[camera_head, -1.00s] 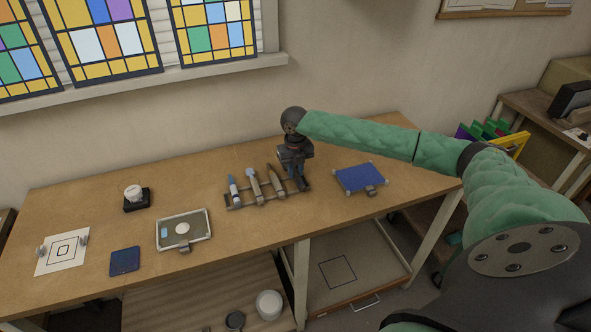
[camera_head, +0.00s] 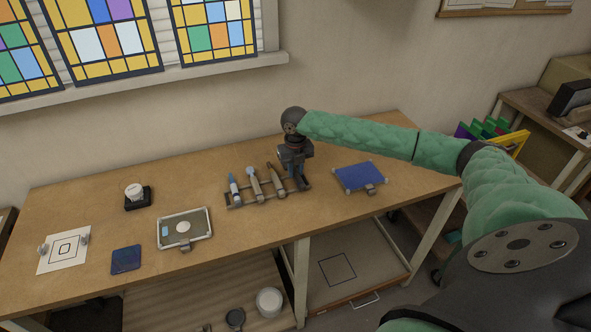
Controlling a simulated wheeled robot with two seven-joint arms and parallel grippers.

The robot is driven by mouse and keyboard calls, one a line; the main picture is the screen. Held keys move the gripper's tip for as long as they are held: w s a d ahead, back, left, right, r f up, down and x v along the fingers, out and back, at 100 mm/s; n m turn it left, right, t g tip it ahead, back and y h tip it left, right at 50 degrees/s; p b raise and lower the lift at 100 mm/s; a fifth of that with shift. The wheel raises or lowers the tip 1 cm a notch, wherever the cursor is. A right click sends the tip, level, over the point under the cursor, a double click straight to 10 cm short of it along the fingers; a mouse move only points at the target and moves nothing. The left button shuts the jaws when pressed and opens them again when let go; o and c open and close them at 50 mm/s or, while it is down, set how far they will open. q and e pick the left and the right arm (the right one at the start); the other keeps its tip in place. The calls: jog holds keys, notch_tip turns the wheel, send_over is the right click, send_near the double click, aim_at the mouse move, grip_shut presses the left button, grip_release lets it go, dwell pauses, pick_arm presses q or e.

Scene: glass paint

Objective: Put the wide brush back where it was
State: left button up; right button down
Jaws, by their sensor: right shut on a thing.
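A brush rack (camera_head: 237,203) lies on the wooden table (camera_head: 215,247), with several brush-like tools resting side by side across it. From left, one has a blue end (camera_head: 234,187), one a pale round end (camera_head: 254,182), and one a dark brown tip (camera_head: 275,178). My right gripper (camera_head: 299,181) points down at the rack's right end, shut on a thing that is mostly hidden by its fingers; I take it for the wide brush. Whether it touches the rack, I cannot tell. My left gripper is out of view.
A blue panel (camera_head: 358,177) lies close to the right of my gripper. A framed tray (camera_head: 201,237), a dark blue square (camera_head: 126,259), a white cup on a black base (camera_head: 134,191) and a marked sheet (camera_head: 58,258) lie left. The table's middle front is clear.

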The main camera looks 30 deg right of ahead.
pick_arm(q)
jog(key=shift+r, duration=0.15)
pick_arm(e)
jog(key=shift+f, duration=0.25)
jog(key=c, duration=1.2)
grip_release()
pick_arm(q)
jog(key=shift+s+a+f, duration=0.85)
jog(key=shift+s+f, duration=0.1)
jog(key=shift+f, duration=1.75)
pick_arm(e)
jog(key=shift+r+b, duration=0.65)
jog(key=shift+r, duration=1)
notch_tip(320, 180, up, 4)
jog(key=shift+f+b, duration=0.15)
jog(key=shift+b, duration=0.45)
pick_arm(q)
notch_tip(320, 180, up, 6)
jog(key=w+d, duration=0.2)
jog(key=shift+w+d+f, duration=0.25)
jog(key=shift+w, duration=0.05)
pick_arm(e)
jog(key=shift+r, duration=0.35)
